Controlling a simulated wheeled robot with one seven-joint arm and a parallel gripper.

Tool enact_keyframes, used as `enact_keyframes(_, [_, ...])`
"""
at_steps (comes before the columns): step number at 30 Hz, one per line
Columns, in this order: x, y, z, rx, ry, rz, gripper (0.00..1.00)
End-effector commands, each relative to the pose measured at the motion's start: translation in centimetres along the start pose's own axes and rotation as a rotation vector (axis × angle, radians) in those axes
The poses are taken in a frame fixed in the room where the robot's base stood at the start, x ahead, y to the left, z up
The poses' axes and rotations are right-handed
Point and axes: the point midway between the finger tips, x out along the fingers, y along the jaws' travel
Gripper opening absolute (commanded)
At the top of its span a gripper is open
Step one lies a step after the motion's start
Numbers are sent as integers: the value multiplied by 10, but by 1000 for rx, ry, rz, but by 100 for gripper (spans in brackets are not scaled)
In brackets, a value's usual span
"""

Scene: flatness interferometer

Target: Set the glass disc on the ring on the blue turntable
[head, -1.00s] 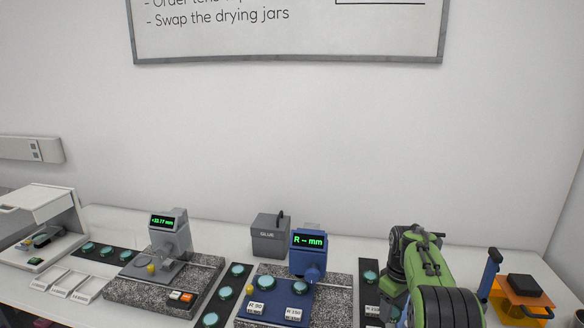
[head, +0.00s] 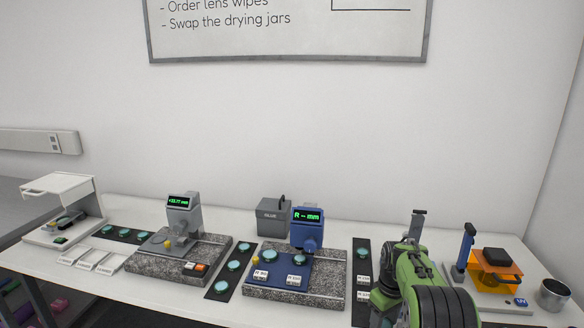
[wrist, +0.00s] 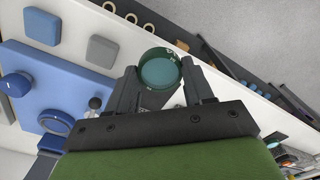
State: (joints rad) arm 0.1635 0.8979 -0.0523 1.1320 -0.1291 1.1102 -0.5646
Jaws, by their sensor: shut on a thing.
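My gripper (wrist: 161,76) is shut on a glass disc (wrist: 158,73), teal with a dark marked rim, held between the two dark fingers in the wrist view. A blue ring (wrist: 55,122) shows left of the gripper, at the edge of a light blue plate (wrist: 62,78). A darker blue round part (wrist: 16,84) is at the far left. I cannot tell which of these blue parts is the turntable. In the head view my green arm covers the bench at the right front, and the fingertips and held disc are hidden.
A blue gauge (head: 307,230) and a grey gauge (head: 183,222) stand on granite blocks. Black strips (head: 221,288) hold more teal discs. A grey glue box (head: 272,217) stands behind. An orange-shielded station (head: 497,270) and a metal cup (head: 552,294) are at the right.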

Motion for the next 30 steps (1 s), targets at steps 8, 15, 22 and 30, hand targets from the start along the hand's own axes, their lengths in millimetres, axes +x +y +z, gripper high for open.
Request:
enact_keyframes(8, [46,-40,8,147,1,-12,21])
enact_keyframes(15, [100,-100,44,356,-7,-4,21])
enact_keyframes(22, [123,-133,75,478,-6,15,21])
enact_keyframes(30, [124,-134,77,487,-5,16,21])
